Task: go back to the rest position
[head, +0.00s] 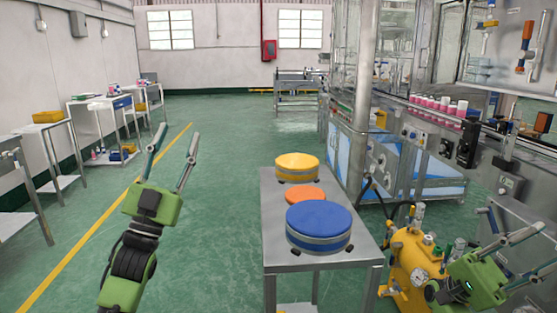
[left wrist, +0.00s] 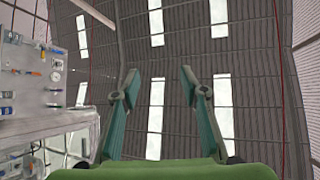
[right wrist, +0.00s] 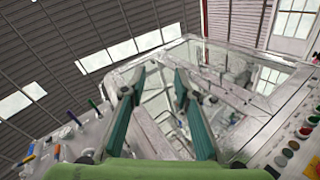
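My left gripper (head: 176,147) is raised over the open floor at the left of the head view, its fingers apart and empty. In the left wrist view its two fingers (left wrist: 156,82) stand apart against the ceiling. My right gripper (head: 520,256) is at the lower right of the head view, beside the machine and the yellow tank, its fingers apart. In the right wrist view its fingers (right wrist: 160,80) are spread with nothing between them, and the machine's glass top shows behind.
A steel table (head: 285,255) in the middle carries a yellow round container (head: 297,168), an orange one (head: 305,196) and a blue one (head: 319,227). A yellow tank (head: 408,262) stands right of it. The filling machine (head: 400,150) fills the right. Green floor (head: 215,240) is clear at centre-left.

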